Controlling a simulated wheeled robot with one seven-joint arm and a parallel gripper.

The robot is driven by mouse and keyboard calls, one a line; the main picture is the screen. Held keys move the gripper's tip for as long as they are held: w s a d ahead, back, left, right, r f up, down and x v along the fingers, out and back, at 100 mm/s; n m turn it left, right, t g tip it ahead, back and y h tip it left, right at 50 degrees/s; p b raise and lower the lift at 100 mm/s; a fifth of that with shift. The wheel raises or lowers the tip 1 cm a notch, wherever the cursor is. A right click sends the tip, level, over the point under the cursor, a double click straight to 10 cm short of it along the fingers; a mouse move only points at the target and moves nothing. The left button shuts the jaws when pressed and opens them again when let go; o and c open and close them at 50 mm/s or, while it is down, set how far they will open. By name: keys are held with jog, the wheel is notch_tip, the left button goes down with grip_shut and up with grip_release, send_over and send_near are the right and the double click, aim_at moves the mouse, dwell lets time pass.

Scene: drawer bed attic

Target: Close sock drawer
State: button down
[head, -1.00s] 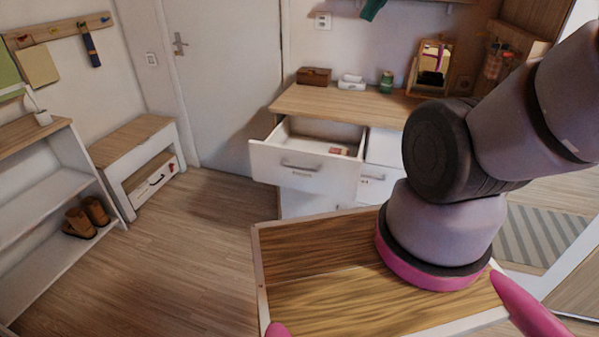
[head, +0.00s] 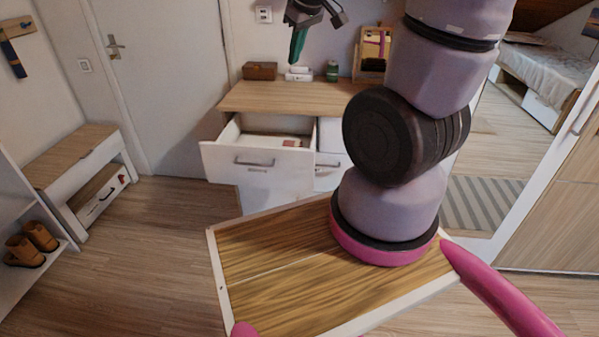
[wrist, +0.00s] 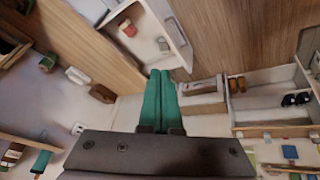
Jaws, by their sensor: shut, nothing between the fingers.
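A white dresser drawer (head: 225,167) is pulled out at the upper left of the dresser, with a grey bar handle (head: 254,162) and a small label too blurred to read. A small red item (head: 291,143) lies inside. The open drawer also shows at the top of the wrist view (wrist: 142,47), holding a red item and a pale one. My gripper (head: 297,58) has teal fingers, shut and empty, and appears above the dresser top in the head view, apart from the drawer. The fingers also show in the wrist view (wrist: 160,75), pointing toward the drawer's lower edge in the picture.
The dresser top (head: 270,97) carries a brown box (head: 260,71), a tissue box (head: 299,73), a green jar (head: 333,71) and a mirror (head: 371,50). A bench (head: 70,155) and shoes (head: 40,236) stand left. Floor before the dresser's left side is clear.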

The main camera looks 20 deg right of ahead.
jog(key=w+f+n+h, duration=0.1)
jog(key=w+f+n, duration=0.4)
jog(key=f, duration=0.6)
jog(key=n+g+h, duration=0.2)
jog(key=n, duration=1.8)
send_near(301, 171)
jog(key=s+a+r, duration=0.1)
jog(key=s+a, duration=0.1)
jog(key=s, duration=0.4)
jog(key=w+d+f, duration=0.1)
jog(key=w+f, duration=0.1)
jog(key=f, duration=0.1)
jog(key=w+f, duration=0.1)
jog(key=f, duration=0.1)
jog(key=w+d+f, duration=0.1)
jog(key=w+f, duration=0.1)
jog(key=f, duration=0.1)
jog(key=shift+w+d+f, duration=0.3)
jog(key=shift+d, duration=0.05)
jog(key=shift+w+d, duration=0.3)
jog(key=shift+w, duration=0.25)
